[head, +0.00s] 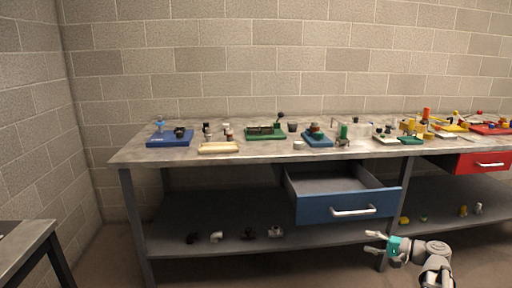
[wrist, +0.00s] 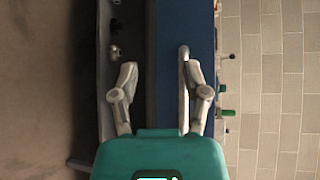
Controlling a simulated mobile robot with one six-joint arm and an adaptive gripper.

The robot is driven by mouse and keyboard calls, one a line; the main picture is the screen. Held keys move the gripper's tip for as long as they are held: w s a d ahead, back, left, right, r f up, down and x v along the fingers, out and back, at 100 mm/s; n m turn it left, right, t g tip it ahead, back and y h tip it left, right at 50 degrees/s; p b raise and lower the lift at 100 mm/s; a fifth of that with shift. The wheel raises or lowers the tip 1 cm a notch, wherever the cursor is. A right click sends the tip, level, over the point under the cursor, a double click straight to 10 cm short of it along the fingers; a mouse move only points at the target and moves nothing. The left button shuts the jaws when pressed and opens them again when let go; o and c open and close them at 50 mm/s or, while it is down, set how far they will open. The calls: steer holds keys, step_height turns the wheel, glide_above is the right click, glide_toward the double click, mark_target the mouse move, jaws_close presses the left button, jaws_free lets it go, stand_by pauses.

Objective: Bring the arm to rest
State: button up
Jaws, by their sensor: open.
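My gripper (head: 376,243) is at the lower right of the head view, in front of the workbench (head: 258,157) and below the blue drawer (head: 345,206).
Blue (head: 170,139) and green (head: 265,133) trays with small parts and a cream tray (head: 218,148) are on the bench top. Several fittings lie on the lower shelf (head: 190,222). A grey table (head: 24,243) stands at left.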

steer(key=s+a+f+n+g+h, duration=0.55)
steer(key=a+f, duration=0.25)
steer(key=a, duration=0.2)
steer(key=s+a+f+n+g+h, duration=0.4)
steer(key=s+a+f+h, duration=0.3)
steer(key=a, duration=0.2)
step_height(320, 180, up, 29)
steer(key=p, duration=2.9)
